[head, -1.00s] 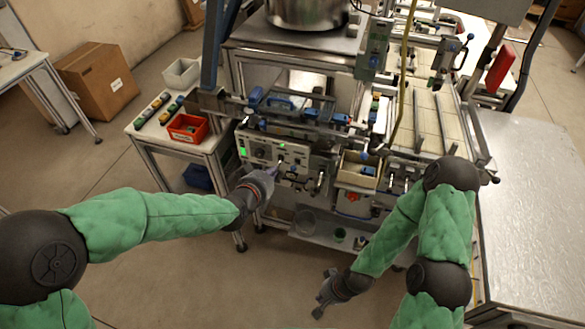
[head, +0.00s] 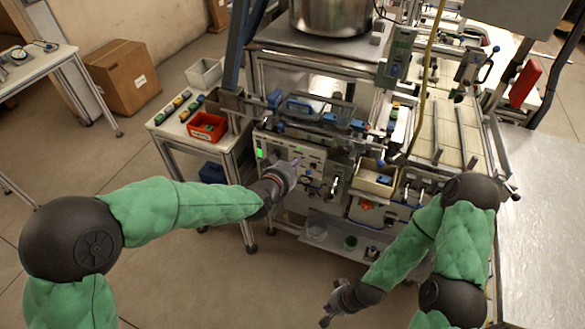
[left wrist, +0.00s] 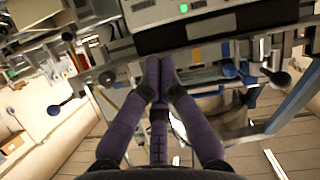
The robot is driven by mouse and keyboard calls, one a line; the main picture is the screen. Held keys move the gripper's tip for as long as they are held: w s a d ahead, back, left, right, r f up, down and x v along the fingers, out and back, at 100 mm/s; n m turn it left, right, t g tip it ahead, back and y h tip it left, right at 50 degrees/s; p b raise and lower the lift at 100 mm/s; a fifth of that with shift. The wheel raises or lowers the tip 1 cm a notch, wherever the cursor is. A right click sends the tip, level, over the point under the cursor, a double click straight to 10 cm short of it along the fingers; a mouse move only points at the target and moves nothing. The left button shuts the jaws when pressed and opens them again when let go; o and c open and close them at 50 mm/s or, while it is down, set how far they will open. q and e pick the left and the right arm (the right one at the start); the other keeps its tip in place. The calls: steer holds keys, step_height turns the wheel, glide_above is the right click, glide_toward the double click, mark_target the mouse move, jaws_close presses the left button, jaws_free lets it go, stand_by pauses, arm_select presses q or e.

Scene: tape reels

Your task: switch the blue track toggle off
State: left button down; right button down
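The control panel (head: 312,152) is a pale, upright face on the front of the machine, with a lit green light (head: 259,153) and small controls. I cannot make out which control is the blue track toggle; my left gripper covers part of the panel. My left gripper (head: 295,163) is in front of the panel. In the left wrist view its purple fingers (left wrist: 159,64) meet at the tips with nothing seen between them, just below the panel's dark lower edge (left wrist: 215,27). Touching cannot be told. My right gripper (head: 329,304) hangs low over the floor, fingers apart, empty.
A side table at the left of the machine carries a red bin (head: 207,127) and a grey bin (head: 204,72). Rails and blue-handled clamps (head: 300,104) jut out above the panel. A cardboard-coloured tray (head: 373,180) sits right of it. The floor in front is clear.

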arm_select(q)
steer(key=b, duration=0.1)
glide_above(310, 170)
steer(key=a, duration=0.2)
step_height(310, 170, down, 3)
steer(key=shift+s+f+b, duration=0.2)
steer(key=shift+s+f, duration=0.2)
steer(key=shift+f, duration=0.45)
steer(key=shift+s+f+b, duration=0.2)
steer(key=shift+s+f, duration=0.15)
steer(key=shift+f, duration=0.5)
steer(key=shift+s+f+b, duration=0.15)
steer(key=shift+f+b, duration=0.05)
steer(key=shift+b, duration=0.7)
steer(key=shift+t, duration=0.3)
